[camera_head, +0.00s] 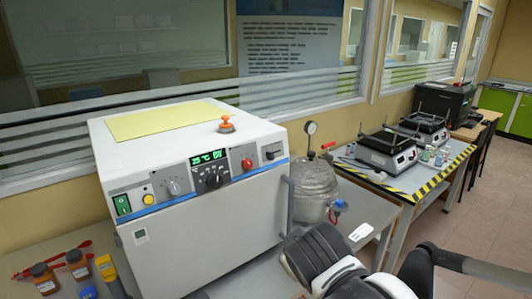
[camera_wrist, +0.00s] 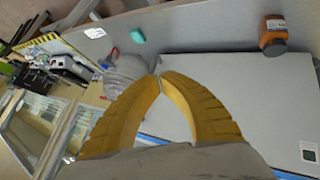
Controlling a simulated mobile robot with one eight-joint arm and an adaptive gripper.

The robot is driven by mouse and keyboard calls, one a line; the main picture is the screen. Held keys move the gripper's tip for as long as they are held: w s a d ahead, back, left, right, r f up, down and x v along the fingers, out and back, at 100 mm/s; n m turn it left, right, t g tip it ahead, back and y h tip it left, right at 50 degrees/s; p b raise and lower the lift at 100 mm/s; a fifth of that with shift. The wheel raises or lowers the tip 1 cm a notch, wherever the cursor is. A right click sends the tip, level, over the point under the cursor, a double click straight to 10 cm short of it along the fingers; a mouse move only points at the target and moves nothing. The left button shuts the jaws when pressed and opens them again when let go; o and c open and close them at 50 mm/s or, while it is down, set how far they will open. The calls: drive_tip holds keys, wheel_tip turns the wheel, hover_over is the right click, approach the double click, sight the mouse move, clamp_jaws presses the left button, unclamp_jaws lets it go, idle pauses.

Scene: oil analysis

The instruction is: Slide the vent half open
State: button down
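A white oven-like unit (camera_head: 205,215) with a front control panel stands on the bench at left in the head view. An orange knob (camera_head: 226,124) sits on its top, beside a yellow panel (camera_head: 167,118). A small slider-like fitting (camera_head: 272,151) is at the panel's right end. I cannot tell which part is the vent. In the wrist view, the unit's pale front (camera_wrist: 235,95) lies beyond my gripper (camera_wrist: 160,74). Its yellow fingers meet at the tips with nothing between them. I see no contact with the unit. The gripper is not clearly visible in the head view.
Brown bottles (camera_head: 78,264) and red tools (camera_head: 40,266) are at lower left. A striped-edge table (camera_head: 405,192) with balance-like devices is at right. Open floor (camera_head: 480,215) lies beyond.

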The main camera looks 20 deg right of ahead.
drive_tip(key=w+r+n+t+h+p, duration=0.4)
drive_tip(key=w+r, duration=0.3)
drive_tip(key=w, duration=0.4)
drive_tip(key=n+t+h, duration=0.1)
drive_tip(key=n+t, duration=0.3)
drive_tip(key=n, duration=0.2)
approach(270, 155)
drive_tip(key=x, duration=0.2)
drive_tip(key=a+x, duration=0.1)
drive_tip(key=x, duration=0.5)
drive_tip(key=shift+w+a+r, duration=0.1)
drive_tip(key=shift+w+a, duration=0.1)
drive_tip(key=shift+w, duration=0.3)
drive_tip(key=shift+w+d, duration=0.15)
drive_tip(key=shift+d, duration=0.4)
drive_tip(key=shift+w+d, duration=0.15)
drive_tip(key=shift+d, duration=0.4)
drive_tip(key=shift+s+a+b, duration=0.1)
drive_tip(key=shift+b, duration=0.2)
